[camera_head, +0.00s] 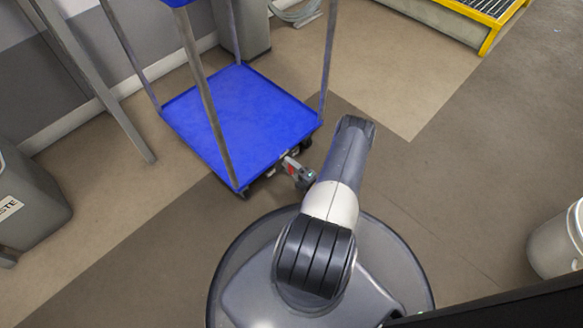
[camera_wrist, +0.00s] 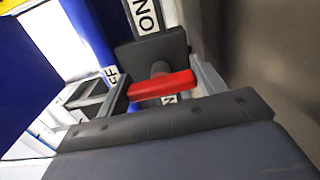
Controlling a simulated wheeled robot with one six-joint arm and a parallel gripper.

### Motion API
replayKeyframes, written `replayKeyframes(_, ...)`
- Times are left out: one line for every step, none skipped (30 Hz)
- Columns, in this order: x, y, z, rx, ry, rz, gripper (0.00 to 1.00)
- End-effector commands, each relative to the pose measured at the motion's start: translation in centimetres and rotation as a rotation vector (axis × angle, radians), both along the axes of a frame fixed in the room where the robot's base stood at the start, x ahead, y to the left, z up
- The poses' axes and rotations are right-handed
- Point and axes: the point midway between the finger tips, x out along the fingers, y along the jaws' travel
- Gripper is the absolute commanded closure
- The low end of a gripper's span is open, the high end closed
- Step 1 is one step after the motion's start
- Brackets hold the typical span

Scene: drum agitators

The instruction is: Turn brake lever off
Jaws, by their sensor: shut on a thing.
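The brake lever (camera_wrist: 163,86) is a red bar at the middle of the wrist view, on a dark block (camera_wrist: 152,55) with white labels reading "ON" and partly "OFF" beside it. My gripper (camera_head: 303,176) reaches down to that corner. In the wrist view its grey fingers (camera_wrist: 156,90) stand either side of the lever, shut on it. Part of the lever's mount is hidden by the gripper.
The cart has upright grey posts and stands on wheels. A grey waste bin (camera_head: 30,205) is at the left, a white bucket (camera_head: 557,243) at the right. A yellow-edged platform (camera_head: 490,35) is at the top right.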

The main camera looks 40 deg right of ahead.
Motion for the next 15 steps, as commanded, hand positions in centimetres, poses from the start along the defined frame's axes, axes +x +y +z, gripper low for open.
replayKeyframes(-0.06,-0.03,-0.06,0.015,0.002,-0.002,0.57)
replayKeyframes(-0.06,-0.03,-0.06,0.022,0.003,-0.002,0.57)
replayKeyframes(-0.06,-0.03,-0.07,0.030,0.003,-0.002,0.57)
replayKeyframes(-0.06,-0.03,-0.07,0.036,0.004,-0.002,0.57)
replayKeyframes(-0.06,-0.03,-0.07,0.041,0.004,-0.002,0.57)
replayKeyframes(-0.06,-0.03,-0.08,0.046,0.005,-0.002,0.57)
replayKeyframes(-0.06,-0.03,-0.08,0.049,0.005,-0.002,0.57)
replayKeyframes(-0.07,-0.03,-0.08,0.051,0.005,-0.002,0.57)
replayKeyframes(-0.07,-0.03,-0.08,0.053,0.005,-0.002,0.57)
replayKeyframes(-0.07,-0.03,-0.08,0.054,0.005,-0.002,0.57)
replayKeyframes(-0.07,-0.03,-0.08,0.055,0.005,-0.002,0.57)
replayKeyframes(-0.07,-0.03,-0.08,0.055,0.006,-0.002,0.57)
replayKeyframes(-0.07,-0.03,-0.08,0.056,0.006,-0.002,0.57)
replayKeyframes(-0.07,-0.03,-0.08,0.056,0.006,-0.002,0.57)
replayKeyframes(-0.07,-0.03,-0.08,0.056,0.006,-0.002,0.57)
